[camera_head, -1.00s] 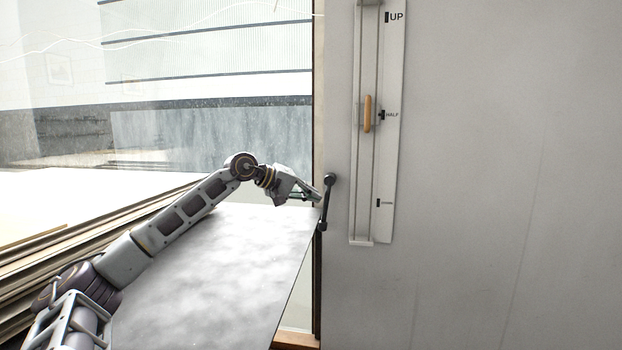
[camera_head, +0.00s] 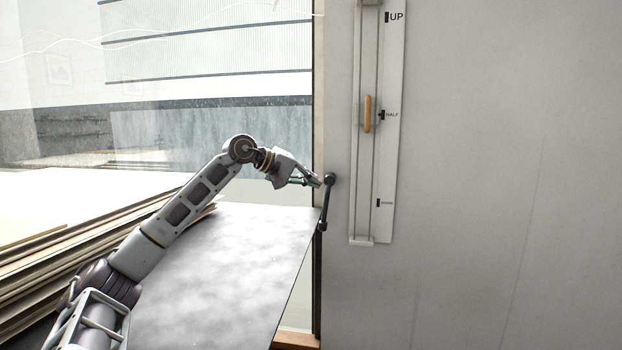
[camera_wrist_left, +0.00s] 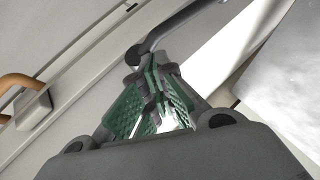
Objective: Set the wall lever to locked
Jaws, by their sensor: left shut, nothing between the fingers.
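The lever's bar (camera_wrist_left: 178,25) runs away to the upper right there. My right gripper is not in view.
A vertical slide rail (camera_head: 358,190) with a wooden handle (camera_head: 367,114) at HALF is on the wall just right of the lever. A grey tabletop (camera_head: 215,265) lies below my left arm. A window (camera_head: 200,60) fills the upper left. The wall farther right is bare.

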